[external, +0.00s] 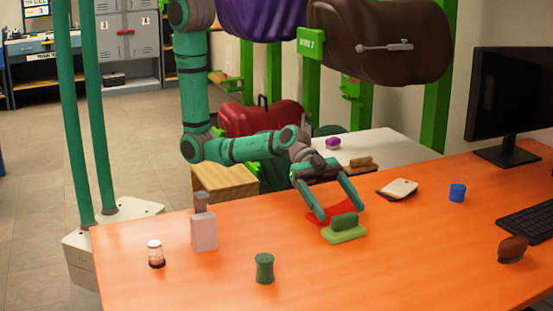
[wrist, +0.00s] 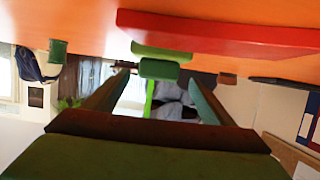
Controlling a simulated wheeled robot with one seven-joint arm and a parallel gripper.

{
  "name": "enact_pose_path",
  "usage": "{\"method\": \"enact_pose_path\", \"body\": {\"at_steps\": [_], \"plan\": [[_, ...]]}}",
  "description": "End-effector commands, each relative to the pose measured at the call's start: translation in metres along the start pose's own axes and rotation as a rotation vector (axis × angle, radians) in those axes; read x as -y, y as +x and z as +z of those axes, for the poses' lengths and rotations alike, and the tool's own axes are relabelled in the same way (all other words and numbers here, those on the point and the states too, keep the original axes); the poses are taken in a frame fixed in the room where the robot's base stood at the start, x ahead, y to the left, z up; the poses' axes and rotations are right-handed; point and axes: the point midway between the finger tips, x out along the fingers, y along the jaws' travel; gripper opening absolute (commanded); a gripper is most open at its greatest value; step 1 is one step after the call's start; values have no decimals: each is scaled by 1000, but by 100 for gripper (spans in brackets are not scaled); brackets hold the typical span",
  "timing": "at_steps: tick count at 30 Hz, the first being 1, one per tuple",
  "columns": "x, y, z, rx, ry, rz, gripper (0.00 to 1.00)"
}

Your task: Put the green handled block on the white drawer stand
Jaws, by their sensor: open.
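The green handled block (external: 344,236) sits upright on the orange table, with a light green base and a darker green handle on top. In the wrist view its handle (wrist: 160,69) shows between my fingers, near their tips. My gripper (external: 341,213) is open, its two fingers spread just behind and above the block in the external view. The fingers also show in the wrist view (wrist: 160,80). I cannot tell whether they touch the handle. A white-topped stand (external: 389,147) is behind the table; its drawers are not visible.
A flat red piece (external: 317,215) lies beside the block under my gripper. A purple block (external: 333,143) and a brown brush (external: 361,163) are on the white top. A white-topped pad (external: 399,188), blue cup (external: 457,193) and green spool (external: 265,268) stand on the table.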

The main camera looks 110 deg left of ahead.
Motion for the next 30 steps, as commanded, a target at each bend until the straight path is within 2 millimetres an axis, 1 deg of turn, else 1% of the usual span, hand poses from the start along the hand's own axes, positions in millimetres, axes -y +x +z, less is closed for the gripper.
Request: {"method": "enact_pose_path", "body": {"at_steps": [1,3,6,11,14,18,21,24,30], "plan": [[-1,9,0,1,1,3,77],[-1,18,0,1,1,2,77],[0,28,0,2,1,1,77],[-1,36,0,3,1,2,77],[-3,48,-2,1,2,3,77],[-4,68,-3,2,2,2,77],[-3,78,-2,3,1,1,77],[-3,84,-2,2,1,0,77],[-3,84,-2,2,1,0,77]]}}
